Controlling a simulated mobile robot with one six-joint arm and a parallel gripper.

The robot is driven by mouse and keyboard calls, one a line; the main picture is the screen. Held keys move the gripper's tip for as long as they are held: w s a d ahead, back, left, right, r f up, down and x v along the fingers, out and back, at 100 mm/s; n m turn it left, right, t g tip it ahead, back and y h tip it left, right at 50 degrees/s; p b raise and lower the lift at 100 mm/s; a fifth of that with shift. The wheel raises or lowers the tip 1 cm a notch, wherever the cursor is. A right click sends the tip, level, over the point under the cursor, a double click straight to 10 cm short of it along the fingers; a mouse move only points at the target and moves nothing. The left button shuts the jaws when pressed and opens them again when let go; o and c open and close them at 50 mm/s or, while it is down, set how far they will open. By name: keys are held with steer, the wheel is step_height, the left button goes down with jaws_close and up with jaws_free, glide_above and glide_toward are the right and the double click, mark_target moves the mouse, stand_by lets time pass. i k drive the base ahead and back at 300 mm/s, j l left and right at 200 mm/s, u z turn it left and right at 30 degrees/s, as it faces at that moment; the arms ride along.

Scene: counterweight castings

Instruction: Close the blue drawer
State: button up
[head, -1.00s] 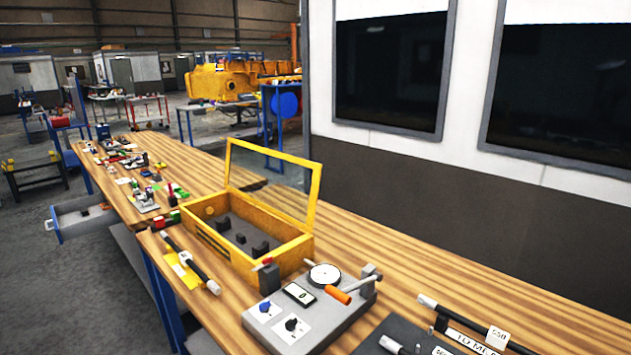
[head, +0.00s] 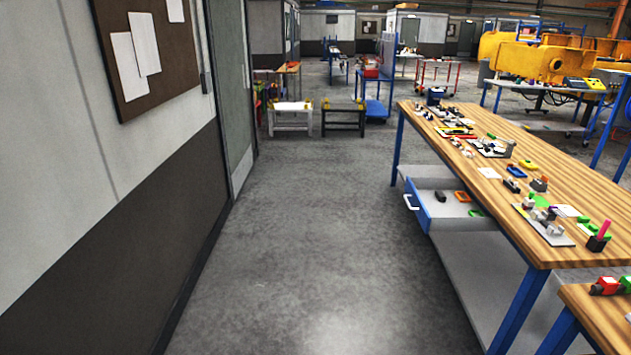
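The blue drawer (head: 421,213) stands pulled out from under the wooden workbench (head: 575,235), on the side facing the aisle. Its front is blue with a pale handle (head: 411,202), and its inside is light grey. A dark item (head: 440,196), an orange item (head: 462,197) and a green item (head: 476,213) lie in it. My gripper does not show in the head view.
Clear grey floor (head: 300,250) runs along the aisle left of the bench. A wall (head: 90,240) borders it on the left. A grey lower shelf (head: 470,275) sits under the bench. A white stand (head: 292,120) and a black stand (head: 343,120) are farther back.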

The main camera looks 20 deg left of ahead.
mark_target(452, 215)
steer(key=i+j+u, duration=0.2)
steer(key=i+l, duration=0.15)
steer(key=i, duration=0.65)
steer(key=i+l, duration=0.2)
steer(key=i, duration=0.6)
steer(key=i+l, duration=0.15)
steer(key=i, duration=0.65)
